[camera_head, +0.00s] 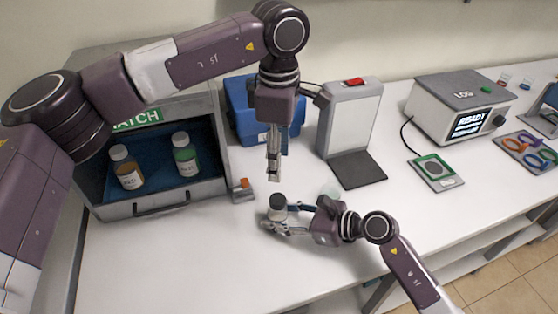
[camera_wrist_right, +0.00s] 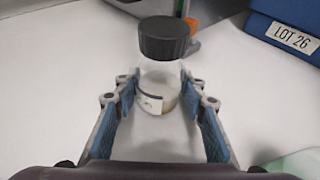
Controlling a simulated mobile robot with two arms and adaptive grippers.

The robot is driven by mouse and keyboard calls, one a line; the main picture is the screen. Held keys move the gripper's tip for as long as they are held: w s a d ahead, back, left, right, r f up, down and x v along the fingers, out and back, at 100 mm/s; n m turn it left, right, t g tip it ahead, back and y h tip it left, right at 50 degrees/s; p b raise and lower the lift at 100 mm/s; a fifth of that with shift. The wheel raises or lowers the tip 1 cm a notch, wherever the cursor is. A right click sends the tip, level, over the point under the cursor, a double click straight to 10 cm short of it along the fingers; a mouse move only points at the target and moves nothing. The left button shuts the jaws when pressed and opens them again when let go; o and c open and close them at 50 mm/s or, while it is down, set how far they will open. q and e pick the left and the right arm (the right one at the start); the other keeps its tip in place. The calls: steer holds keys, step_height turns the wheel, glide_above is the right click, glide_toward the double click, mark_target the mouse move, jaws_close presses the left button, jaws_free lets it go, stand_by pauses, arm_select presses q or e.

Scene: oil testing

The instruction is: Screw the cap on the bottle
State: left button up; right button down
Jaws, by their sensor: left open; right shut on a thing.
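A clear bottle (camera_head: 279,215) with a white label stands upright on the white table in front of the hatch box. Its dark cap (camera_head: 278,201) sits on its mouth; whether it is screwed tight I cannot tell. In the right wrist view the bottle (camera_wrist_right: 158,82) is between my blue-padded fingers, with the ribbed cap (camera_wrist_right: 165,37) above them. My right gripper (camera_head: 280,222) is shut on the bottle's body, coming from the right. My left gripper (camera_head: 273,178) points down, open and empty, just above the cap and apart from it.
The hatch box (camera_head: 165,205) at left holds two capped bottles, one amber (camera_head: 128,172), one green (camera_head: 185,158). A blue bin (camera_head: 243,112) and a white stand (camera_head: 350,118) are behind. A pale round object (camera_head: 330,192) is near my right gripper. The front table is clear.

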steer(key=c, duration=1.1)
jaws_free()
steer(key=shift+c, duration=0.2)
steer(key=v, duration=1.2)
steer(key=shift+f, duration=0.1)
steer(key=shift+s, duration=0.1)
